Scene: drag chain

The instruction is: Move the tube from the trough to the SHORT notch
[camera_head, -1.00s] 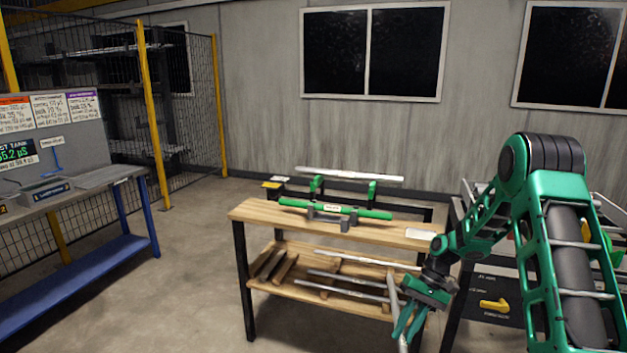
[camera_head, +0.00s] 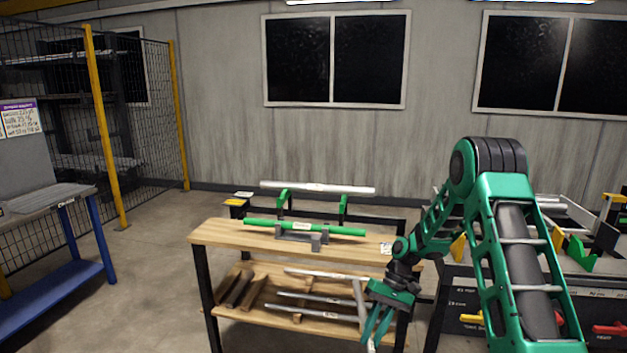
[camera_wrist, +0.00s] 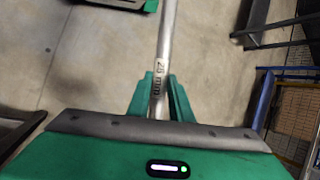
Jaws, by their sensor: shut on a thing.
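My gripper (camera_head: 374,332) is shut on a metal tube (camera_head: 360,296), which hangs roughly upright in front of the wooden table. In the wrist view the same tube (camera_wrist: 167,35) runs away between the green fingers (camera_wrist: 158,98); it bears a printed label ending in "mm". A long green bar (camera_head: 262,226) lies in a grey cradle (camera_head: 303,238) on the tabletop. A pale tube (camera_head: 317,187) rests on two green supports (camera_head: 284,200) behind it. I cannot tell which place is the trough or the SHORT notch.
The wooden table (camera_head: 225,234) has a lower shelf with several bars (camera_head: 317,300). A dark bench (camera_head: 480,290) with coloured brackets stands at the right. A blue-legged bench (camera_head: 88,240) is at the left. The floor between is clear.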

